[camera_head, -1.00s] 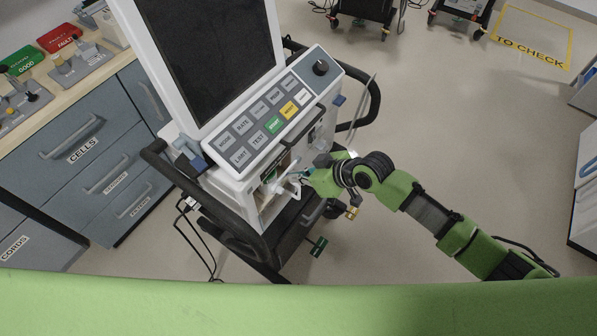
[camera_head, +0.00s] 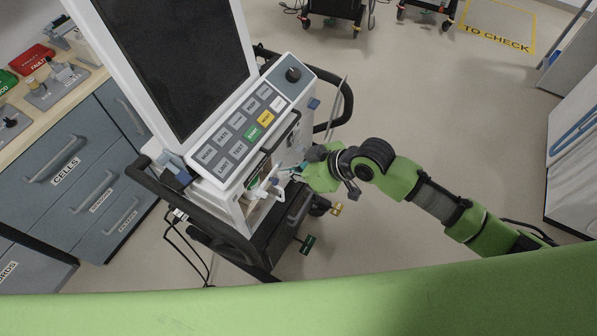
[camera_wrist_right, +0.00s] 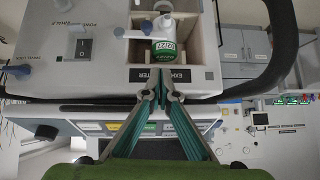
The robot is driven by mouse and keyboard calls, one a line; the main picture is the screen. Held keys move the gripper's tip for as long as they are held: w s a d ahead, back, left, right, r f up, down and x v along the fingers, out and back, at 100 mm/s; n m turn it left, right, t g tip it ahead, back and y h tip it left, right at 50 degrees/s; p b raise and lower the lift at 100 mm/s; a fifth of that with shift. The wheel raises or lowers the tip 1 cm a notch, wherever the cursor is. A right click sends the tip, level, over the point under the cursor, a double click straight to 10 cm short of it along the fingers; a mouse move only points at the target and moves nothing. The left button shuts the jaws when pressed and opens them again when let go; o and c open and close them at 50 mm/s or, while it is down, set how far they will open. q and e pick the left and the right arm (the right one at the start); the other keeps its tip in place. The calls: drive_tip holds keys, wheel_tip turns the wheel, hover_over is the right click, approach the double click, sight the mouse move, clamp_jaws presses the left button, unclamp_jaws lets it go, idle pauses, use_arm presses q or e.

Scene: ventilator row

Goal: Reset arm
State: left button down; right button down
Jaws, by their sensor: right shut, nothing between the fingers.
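My right gripper (camera_head: 302,170) is at the right front of the ventilator (camera_head: 235,160), beside its open compartment. In the right wrist view its fingers (camera_wrist_right: 162,84) are shut at the tips with nothing between them. The tips are in front of the compartment's lower edge; whether they touch it I cannot tell. A white cylindrical part with a green label (camera_wrist_right: 166,46) sits in the compartment. My right arm (camera_head: 430,200) reaches in from the lower right. My left gripper is not in view.
A black handrail (camera_head: 180,203) runs around the ventilator. A counter with drawers (camera_head: 70,180) stands at the left, with red and green trays on top. The floor (camera_head: 420,100) right of the ventilator is clear, up to a yellow TO CHECK marking (camera_head: 497,38).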

drive_tip(key=w+d+f+m+t+h+b, duration=0.1)
drive_tip(key=w+d+f+m+h, duration=0.15)
drive_tip(key=d+f, duration=0.45)
drive_tip(key=w+d+f+m+t+h+b, duration=0.1)
drive_tip(key=d+f+m+b, duration=0.15)
drive_tip(key=d+f, duration=0.45)
drive_tip(key=s+d+f+m+g+h, duration=0.1)
drive_tip(key=s+d+f, duration=0.2)
drive_tip(key=f, duration=0.6)
drive_tip(key=s+d+f+m+h, duration=0.15)
drive_tip(key=s+f, duration=0.25)
drive_tip(key=f, duration=0.5)
drive_tip(key=s+d+f+g+h+b, duration=0.15)
drive_tip(key=s+d+f, duration=0.25)
drive_tip(key=s+f, duration=0.9)
drive_tip(key=s+f+g, duration=0.1)
drive_tip(key=s+f, duration=0.2)
drive_tip(key=s, duration=0.8)
drive_tip(key=s+f+g+b, duration=0.1)
drive_tip(key=s+f+g, duration=0.1)
drive_tip(key=s, duration=1)
drive_tip(key=shift+s+a+f+m, duration=0.25)
drive_tip(key=shift+f+m, duration=0.2)
drive_tip(key=shift+f, duration=0.35)
